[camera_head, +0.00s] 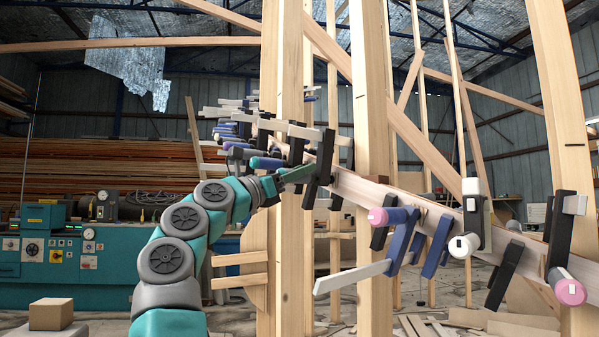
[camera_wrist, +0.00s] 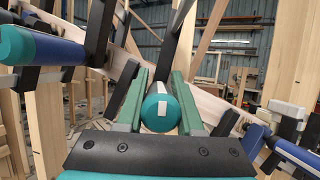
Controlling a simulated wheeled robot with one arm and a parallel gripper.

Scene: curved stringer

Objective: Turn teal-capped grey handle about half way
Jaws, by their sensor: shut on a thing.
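The teal-capped handle (camera_wrist: 160,112) is seen end-on in the wrist view, between the two green fingers of my gripper (camera_wrist: 160,88). A near-upright pale mark shows on its round cap. Little of the handle's body shows behind the cap. In the head view my gripper (camera_head: 298,174) reaches from the left to a black clamp (camera_head: 321,170) on the curved wooden stringer (camera_head: 352,186). The fingers are shut on the handle, and they hide it in the head view.
A blue handle with a teal end (camera_wrist: 22,46) lies close on the left in the wrist view. Pink-capped clamps (camera_head: 378,217) and a white-handled clamp (camera_head: 471,205) sit along the stringer to the right. Wooden posts (camera_head: 372,120) stand close to my arm.

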